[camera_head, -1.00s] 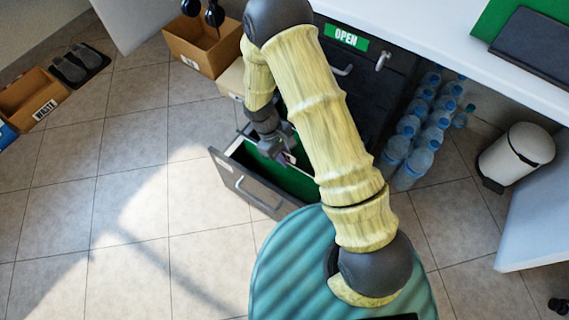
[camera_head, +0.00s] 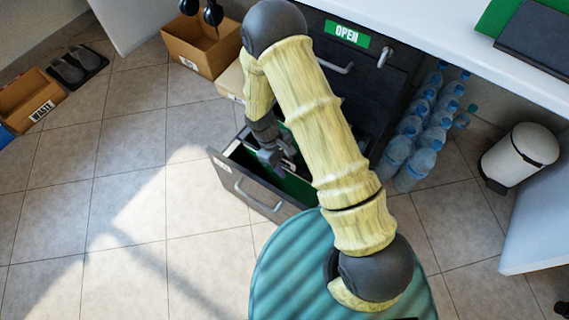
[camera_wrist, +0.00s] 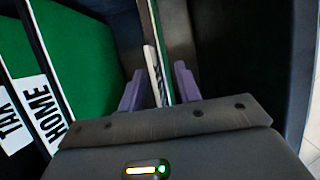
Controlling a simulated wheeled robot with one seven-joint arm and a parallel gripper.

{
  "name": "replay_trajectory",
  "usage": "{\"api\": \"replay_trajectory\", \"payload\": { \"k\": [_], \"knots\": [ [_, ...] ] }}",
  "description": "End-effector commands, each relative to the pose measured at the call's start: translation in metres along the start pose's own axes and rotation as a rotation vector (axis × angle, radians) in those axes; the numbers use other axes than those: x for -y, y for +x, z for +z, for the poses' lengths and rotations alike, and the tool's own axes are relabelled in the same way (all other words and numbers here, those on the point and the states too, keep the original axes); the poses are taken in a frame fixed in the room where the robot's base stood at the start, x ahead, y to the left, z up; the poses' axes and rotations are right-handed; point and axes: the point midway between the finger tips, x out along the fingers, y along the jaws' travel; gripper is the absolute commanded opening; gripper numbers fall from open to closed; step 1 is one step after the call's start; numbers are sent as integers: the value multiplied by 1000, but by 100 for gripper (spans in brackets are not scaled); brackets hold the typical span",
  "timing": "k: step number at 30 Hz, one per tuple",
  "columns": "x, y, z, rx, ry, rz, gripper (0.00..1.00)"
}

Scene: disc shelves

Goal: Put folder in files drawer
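The files drawer (camera_head: 250,193) stands pulled out, dark grey outside, with green inside. My gripper (camera_head: 273,158) is down in its opening, partly hidden by my arm. In the wrist view my gripper's two purple fingers (camera_wrist: 160,88) are close together on either side of a thin upright folder (camera_wrist: 156,76). The folder shows edge-on with a white label strip, and its lower part is hidden by the gripper. The fingers appear closed on it. Folders labelled TAX (camera_wrist: 15,130) and HOME (camera_wrist: 45,110) are to the left.
The dark cabinet has a green OPEN sign (camera_head: 347,34). Water bottles (camera_head: 425,130) and a white bin (camera_head: 519,157) stand to the right. Boxes (camera_head: 205,45) sit behind the drawer, and a WASTE box (camera_head: 30,97) is at far left. Floor left of the drawer is clear.

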Motion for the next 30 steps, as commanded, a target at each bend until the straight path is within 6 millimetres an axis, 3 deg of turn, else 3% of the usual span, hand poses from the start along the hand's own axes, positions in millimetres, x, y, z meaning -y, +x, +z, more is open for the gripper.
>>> {"api": "replay_trajectory", "payload": {
  "k": [7,11,24,30],
  "knots": [
    [0,-2,1,-1,0,0,34],
    [0,-14,2,-1,0,1,34],
    [0,-95,3,-2,0,1,34],
    [0,-120,2,-1,-1,0,34]
  ]
}}
